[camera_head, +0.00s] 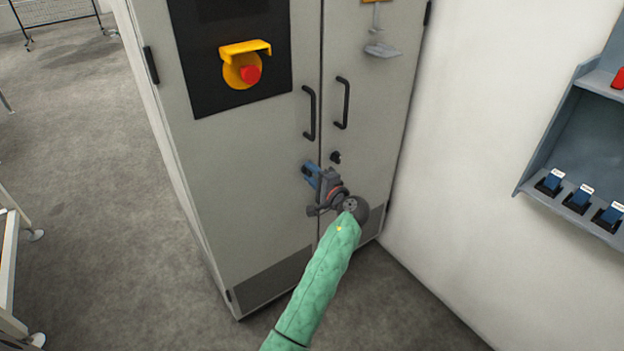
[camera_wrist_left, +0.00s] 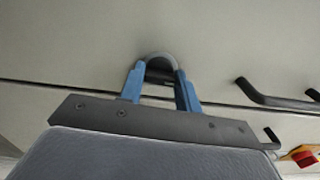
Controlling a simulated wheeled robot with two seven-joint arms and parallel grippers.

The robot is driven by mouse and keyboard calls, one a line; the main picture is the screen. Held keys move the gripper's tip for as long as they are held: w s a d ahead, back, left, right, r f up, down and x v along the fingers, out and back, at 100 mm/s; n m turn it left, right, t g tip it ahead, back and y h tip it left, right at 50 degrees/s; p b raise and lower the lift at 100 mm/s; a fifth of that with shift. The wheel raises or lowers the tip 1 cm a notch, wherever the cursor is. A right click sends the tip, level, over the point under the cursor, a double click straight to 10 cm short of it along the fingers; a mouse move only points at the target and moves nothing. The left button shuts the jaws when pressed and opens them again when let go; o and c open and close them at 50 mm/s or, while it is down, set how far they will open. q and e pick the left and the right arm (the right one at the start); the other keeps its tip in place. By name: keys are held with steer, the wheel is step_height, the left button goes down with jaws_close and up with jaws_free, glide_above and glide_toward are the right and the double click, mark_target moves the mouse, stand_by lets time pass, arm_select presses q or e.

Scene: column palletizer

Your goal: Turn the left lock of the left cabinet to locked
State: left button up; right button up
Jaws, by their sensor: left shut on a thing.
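The left cabinet (camera_head: 225,150) is a tall grey cabinet with two doors. My left gripper (camera_head: 309,172) has blue fingers and is up against the left door, close to the seam between the doors. In the left wrist view, the fingers (camera_wrist_left: 160,88) are shut on the left lock (camera_wrist_left: 158,66), a small dark part with a rounded grey edge. The gripper hides this lock in the head view, and I cannot tell which way it is turned. The right lock (camera_head: 335,157) is a small black knob on the right door, uncovered. My right gripper is not in view.
Two black door handles (camera_head: 309,113) (camera_head: 343,103) stick out above the locks. A red emergency button (camera_head: 250,74) with a yellow guard is on the left door's black panel. A white wall (camera_head: 480,110) and a grey-blue rack (camera_head: 560,130) stand to the right. Open floor lies left.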

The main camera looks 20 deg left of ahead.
arm_select(q)
steer(key=shift+f+n+b, duration=0.1)
steer(key=shift+n+b, duration=0.2)
steer(key=shift+b, duration=0.05)
stand_by(0.4)
steer(key=o, duration=1)
